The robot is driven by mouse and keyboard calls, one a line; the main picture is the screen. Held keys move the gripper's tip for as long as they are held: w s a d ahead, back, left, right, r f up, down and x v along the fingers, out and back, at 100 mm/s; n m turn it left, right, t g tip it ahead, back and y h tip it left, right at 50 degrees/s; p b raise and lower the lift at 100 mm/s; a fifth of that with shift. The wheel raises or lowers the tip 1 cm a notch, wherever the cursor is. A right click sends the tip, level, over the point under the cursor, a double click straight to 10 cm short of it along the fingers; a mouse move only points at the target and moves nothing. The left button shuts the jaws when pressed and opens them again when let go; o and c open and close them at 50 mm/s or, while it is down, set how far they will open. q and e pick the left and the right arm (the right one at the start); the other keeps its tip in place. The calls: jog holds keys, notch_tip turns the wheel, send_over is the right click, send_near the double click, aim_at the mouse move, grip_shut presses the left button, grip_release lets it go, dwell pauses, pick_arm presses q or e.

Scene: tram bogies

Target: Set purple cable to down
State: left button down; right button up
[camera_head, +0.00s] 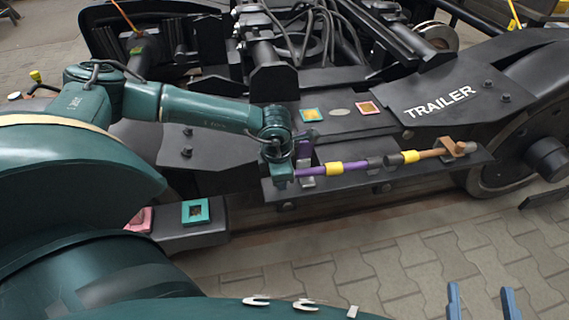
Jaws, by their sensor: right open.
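The purple cable (351,167) lies along a dark ledge on the side of the bogie. A yellow band (334,168) and dark fittings are on it, and an orange-brown part with a second yellow band (411,156) lies to its right. My left arm comes in from the left and its wrist ends at the cable's left end. My left gripper's fingers are largely hidden there, so I cannot tell whether they hold the cable. My right gripper (482,302) shows at the bottom right edge as two blue fingers, apart and empty, over the paving, away from the cable.
The black bogie plate reads TRAILER (440,102). Framed markers in teal (196,211), pink (140,219), yellow (311,115) and red-pink (368,108) sit on the frame. A wheel (510,155) stands at the right. Paved floor (400,240) in front is clear.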

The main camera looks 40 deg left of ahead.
pick_arm(q)
jog(key=shift+f, duration=0.25)
jog(key=c, duration=1.1)
grip_release()
jog(key=shift+r, duration=0.3)
jog(key=p+v, duration=0.2)
jog(key=v, duration=0.3)
jog(key=p+v, duration=0.2)
jog(key=v, duration=0.5)
jog(key=shift+s+r, duration=0.25)
pick_arm(e)
jog(key=shift+w+d+m+g+h, duration=0.1)
jog(key=shift+d+m+g+h, duration=0.3)
jog(key=shift+d+g+h, duration=0.3)
jog(key=shift+a, duration=0.15)
